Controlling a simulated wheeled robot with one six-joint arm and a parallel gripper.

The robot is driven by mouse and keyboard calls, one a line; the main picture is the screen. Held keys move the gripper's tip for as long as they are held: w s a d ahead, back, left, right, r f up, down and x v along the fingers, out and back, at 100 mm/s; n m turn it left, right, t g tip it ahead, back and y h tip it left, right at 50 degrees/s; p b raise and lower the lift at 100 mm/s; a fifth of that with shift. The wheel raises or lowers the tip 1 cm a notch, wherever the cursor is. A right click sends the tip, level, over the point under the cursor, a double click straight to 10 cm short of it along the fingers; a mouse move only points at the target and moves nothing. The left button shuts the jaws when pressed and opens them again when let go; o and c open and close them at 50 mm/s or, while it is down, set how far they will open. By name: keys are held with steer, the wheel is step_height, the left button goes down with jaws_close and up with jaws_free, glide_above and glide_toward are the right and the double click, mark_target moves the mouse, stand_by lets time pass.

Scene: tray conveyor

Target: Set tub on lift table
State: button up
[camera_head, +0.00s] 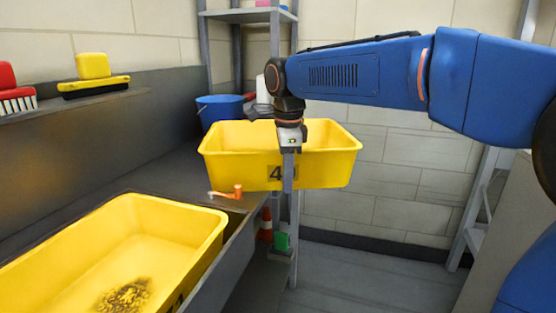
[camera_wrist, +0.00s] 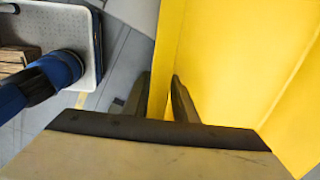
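A yellow tub (camera_head: 322,170) with a dark number on its front wall is at the middle of the head view, upright, above the far end of the grey counter. My gripper (camera_head: 289,178) points down at its near wall, one finger showing outside it. In the wrist view my gripper (camera_wrist: 162,100) has its two fingers on either side of the yellow tub's wall (camera_wrist: 210,50), close against it. Whether the tub's underside touches the counter is hard to tell. I cannot make out a lift table with certainty.
Another yellow tub (camera_head: 180,222) with brown residue sits at lower left. An orange fitting (camera_head: 236,192) lies on the counter (camera_head: 150,180). A blue bucket (camera_head: 220,110) stands behind. Brushes lie on the left ledge (camera_head: 60,105). The floor (camera_head: 370,280) at right is clear.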

jaws_close()
stand_by(1.4)
